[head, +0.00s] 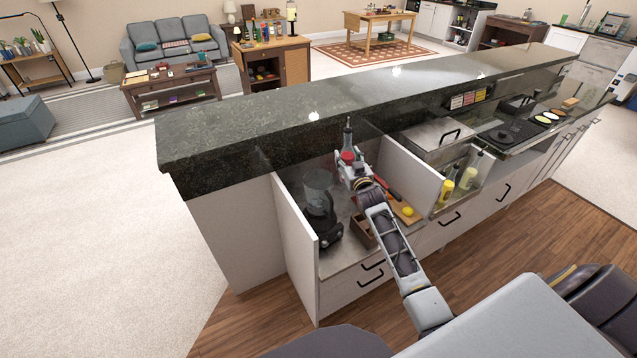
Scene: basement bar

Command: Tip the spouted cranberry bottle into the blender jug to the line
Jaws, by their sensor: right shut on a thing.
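The spouted cranberry bottle (347,138) has a clear upper part, a dark spout and red at its lower part. It stands about upright at the end of my right arm. My right gripper (347,160) is shut on it, and the gripper hides part of the bottle. The blender jug (317,188) is clear and sits on a dark base, left of and nearer than the bottle. The bottle and jug look apart. The line on the jug is too small to see. My left gripper is not in view.
White side panels (296,222) flank the work counter, and a raised dark stone ledge (300,112) runs behind it. Right of the blender are a wooden box (362,232) and a cutting board (404,214) with a lemon (408,211). Yellow bottles (446,190) stand beyond the right panel.

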